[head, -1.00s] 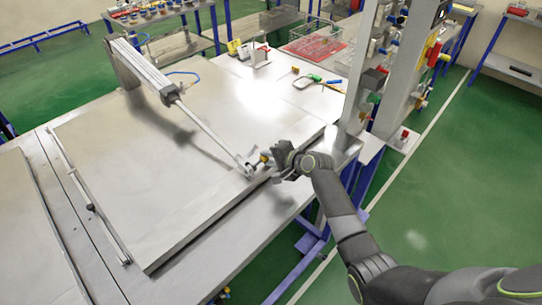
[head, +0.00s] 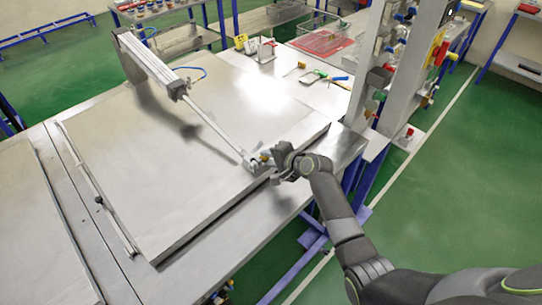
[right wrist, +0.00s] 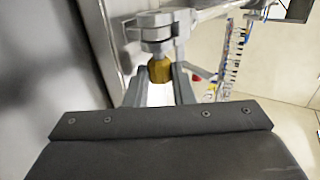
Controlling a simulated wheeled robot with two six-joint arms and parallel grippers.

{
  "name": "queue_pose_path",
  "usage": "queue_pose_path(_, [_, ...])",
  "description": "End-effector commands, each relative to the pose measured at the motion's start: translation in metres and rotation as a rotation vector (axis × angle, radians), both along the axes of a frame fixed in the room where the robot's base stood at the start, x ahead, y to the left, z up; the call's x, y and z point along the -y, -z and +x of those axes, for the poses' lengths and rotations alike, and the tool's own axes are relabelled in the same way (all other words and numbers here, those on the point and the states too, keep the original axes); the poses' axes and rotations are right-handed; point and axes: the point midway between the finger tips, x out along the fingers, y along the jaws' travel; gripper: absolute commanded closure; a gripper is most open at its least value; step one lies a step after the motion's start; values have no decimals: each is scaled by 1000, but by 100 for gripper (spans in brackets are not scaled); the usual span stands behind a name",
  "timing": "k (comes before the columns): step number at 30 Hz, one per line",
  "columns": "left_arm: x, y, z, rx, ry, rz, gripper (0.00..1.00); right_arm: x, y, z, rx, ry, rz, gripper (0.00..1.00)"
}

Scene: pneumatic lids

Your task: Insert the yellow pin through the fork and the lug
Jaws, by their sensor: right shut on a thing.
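My right gripper (head: 277,157) is shut on the yellow pin (right wrist: 160,70), whose yellow head shows between the fingers in the right wrist view. The pin (head: 265,156) is at the fork (head: 251,163) on the end of the cylinder's rod, close to the lid's front edge. In the right wrist view the grey fork and lug (right wrist: 157,30) lie straight beyond the yellow head, and a grey round part lies against it. How deep the pin sits in the holes is hidden. My left gripper is not in view.
The pneumatic cylinder (head: 150,65) slants over the large grey lid (head: 150,180). Behind are a yellow sign (head: 241,41), a green-handled tool (head: 318,73) and a red-bottomed basket (head: 322,44).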

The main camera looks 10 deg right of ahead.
Motion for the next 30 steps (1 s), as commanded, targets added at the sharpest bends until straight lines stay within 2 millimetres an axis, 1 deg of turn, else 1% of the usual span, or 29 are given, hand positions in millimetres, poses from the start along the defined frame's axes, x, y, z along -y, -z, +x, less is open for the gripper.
queue_pose_path(13, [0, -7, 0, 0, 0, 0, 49, -9, -1, -6, 0, 0, 0, 98])
queue_pose_path(14, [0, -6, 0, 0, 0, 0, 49, -8, 0, -6, 0, -1, -1, 76])
queue_pose_path(19, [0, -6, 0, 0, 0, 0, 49, -8, 0, -6, -1, 0, -1, 53])
queue_pose_path(30, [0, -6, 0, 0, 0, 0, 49, -7, 4, -8, -10, -1, -3, 53])
